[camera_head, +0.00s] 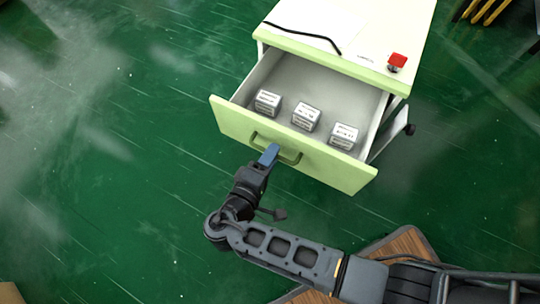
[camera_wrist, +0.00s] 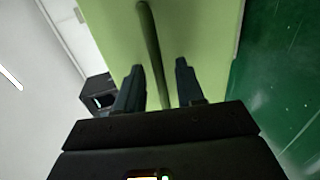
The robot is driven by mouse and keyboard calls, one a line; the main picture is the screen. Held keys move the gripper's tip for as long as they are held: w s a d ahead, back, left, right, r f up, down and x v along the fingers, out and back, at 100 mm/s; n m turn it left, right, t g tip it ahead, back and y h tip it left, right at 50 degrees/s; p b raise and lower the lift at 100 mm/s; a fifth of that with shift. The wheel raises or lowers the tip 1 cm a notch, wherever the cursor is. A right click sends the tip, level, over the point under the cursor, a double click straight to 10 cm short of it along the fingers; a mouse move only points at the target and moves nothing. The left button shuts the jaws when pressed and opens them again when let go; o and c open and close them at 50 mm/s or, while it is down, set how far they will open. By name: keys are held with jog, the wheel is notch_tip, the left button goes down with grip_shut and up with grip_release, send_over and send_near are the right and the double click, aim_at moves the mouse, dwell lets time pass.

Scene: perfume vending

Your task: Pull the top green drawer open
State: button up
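The top green drawer (camera_head: 232,120) is pulled well out of the white cabinet, and its inside shows. Its green front also fills the middle of the wrist view (camera_wrist: 205,35). The bar handle (camera_head: 291,158) runs along the front. My gripper (camera_head: 269,154) is at the handle. In the wrist view, the handle (camera_wrist: 150,45) passes between the two fingers of my gripper (camera_wrist: 158,85). The fingers stand apart, with a visible gap on both sides of the bar. Three small white boxes lie in the drawer: left (camera_head: 267,102), middle (camera_head: 306,116) and right (camera_head: 344,136).
The cabinet top (camera_head: 385,25) carries a red button (camera_head: 397,61), a white sheet (camera_head: 318,20) and a black cable or pen-like strip (camera_head: 300,34). A wooden board (camera_head: 403,244) lies near my arm. The green floor (camera_head: 110,170) left of the drawer is clear.

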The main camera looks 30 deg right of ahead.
jog(key=p+v, duration=0.1)
jog(key=v, duration=0.6)
jog(key=shift+s+a, duration=0.25)
jog(key=shift+a, duration=0.1)
dwell(0.4)
